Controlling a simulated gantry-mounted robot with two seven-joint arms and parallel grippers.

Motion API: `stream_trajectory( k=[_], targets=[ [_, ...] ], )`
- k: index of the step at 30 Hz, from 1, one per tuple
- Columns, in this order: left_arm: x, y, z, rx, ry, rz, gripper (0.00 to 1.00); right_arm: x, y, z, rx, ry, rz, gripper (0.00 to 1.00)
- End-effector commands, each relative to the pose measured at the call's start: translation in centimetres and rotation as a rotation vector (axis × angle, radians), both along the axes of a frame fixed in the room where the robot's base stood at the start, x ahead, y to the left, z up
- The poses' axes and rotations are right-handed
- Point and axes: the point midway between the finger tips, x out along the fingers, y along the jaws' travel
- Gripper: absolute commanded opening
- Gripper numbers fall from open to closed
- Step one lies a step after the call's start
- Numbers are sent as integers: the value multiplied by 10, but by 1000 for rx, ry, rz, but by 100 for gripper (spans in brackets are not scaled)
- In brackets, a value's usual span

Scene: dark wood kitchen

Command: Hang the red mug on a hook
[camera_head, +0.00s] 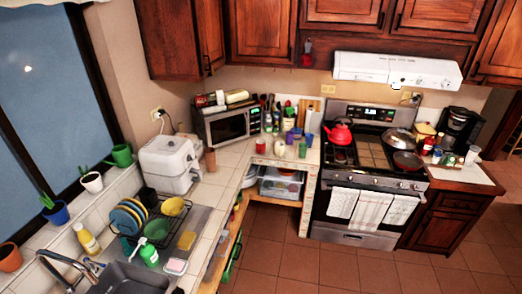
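I cannot make out a red mug for certain. Another small red item (260,147) stands at the counter corner in front of the microwave, also too small to identify. A red kettle (340,133) sits on the stove. No hook can be told apart clearly. Neither of my grippers is in view.
A microwave (229,122), white appliance (169,163) and dish rack with plates (130,215) stand on the left counter by the sink (134,280). The stove (368,185) holds pans. A coffee maker (458,128) stands at right. The tiled floor (310,265) is clear.

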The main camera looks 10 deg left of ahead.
Motion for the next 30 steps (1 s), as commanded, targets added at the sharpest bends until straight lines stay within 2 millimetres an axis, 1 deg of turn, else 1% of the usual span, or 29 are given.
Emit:
stream_trajectory(
  k=[7,8,18,19,28,30],
  targets=[
    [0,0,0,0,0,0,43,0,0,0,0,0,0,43],
    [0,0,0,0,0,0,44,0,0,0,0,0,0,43],
    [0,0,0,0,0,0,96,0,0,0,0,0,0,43],
    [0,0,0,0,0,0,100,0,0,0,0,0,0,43],
    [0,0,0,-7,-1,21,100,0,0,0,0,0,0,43],
    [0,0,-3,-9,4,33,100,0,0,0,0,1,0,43]
  ],
)
